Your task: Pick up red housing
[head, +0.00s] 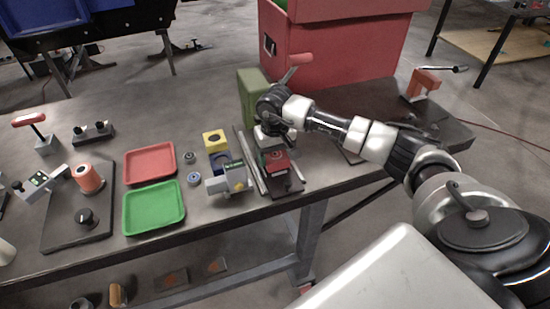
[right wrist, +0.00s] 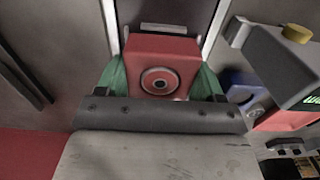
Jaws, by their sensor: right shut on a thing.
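The red housing (head: 278,161) sits at the near end of the narrow conveyor track (head: 284,189) on the table. In the right wrist view the red housing (right wrist: 150,48) is a red block with a round grey-and-dark ring on its face. My right gripper (head: 270,152) reaches it from above and is shut on it. Its green fingers (right wrist: 160,82) lie on both sides of the block. I cannot tell whether the housing still touches the track. My left gripper is not in view.
A green block (head: 252,91) stands behind. A red tray (head: 150,163) and a green tray (head: 153,207) lie further left. A big red crate (head: 335,55) is at the back.

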